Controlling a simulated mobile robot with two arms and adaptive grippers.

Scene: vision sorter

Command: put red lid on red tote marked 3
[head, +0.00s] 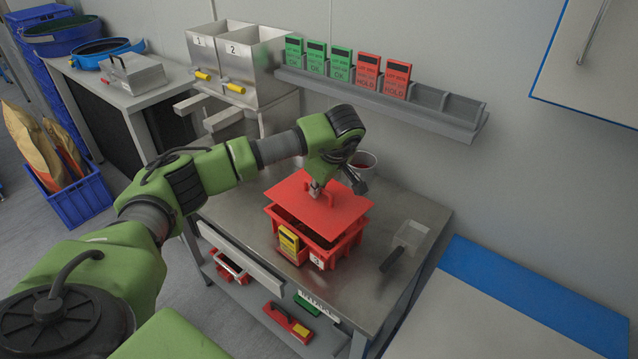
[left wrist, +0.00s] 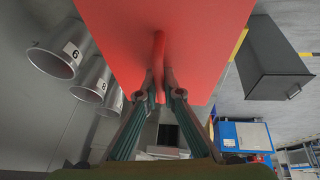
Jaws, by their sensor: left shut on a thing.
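The red lid (head: 340,207) is a flat red plate with an upright handle. My left gripper (head: 317,188) is shut on the lid's handle, which also shows in the left wrist view (left wrist: 159,62) between the fingers (left wrist: 160,80). The lid is above the red tote (head: 345,247), slightly tilted, with a dark gap at its front edge. I cannot tell whether it touches the tote at the back. The tote stands on the steel table and has a white label marked 3 (head: 317,261) and a yellow card (head: 289,241) on its front. My right gripper is not in view.
A scoop (head: 408,240) lies on the table (head: 385,205) right of the tote. A round container (head: 363,162) stands behind my gripper. A rack (head: 430,105) with green and red cards is on the wall. The shelf below holds red and green items.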

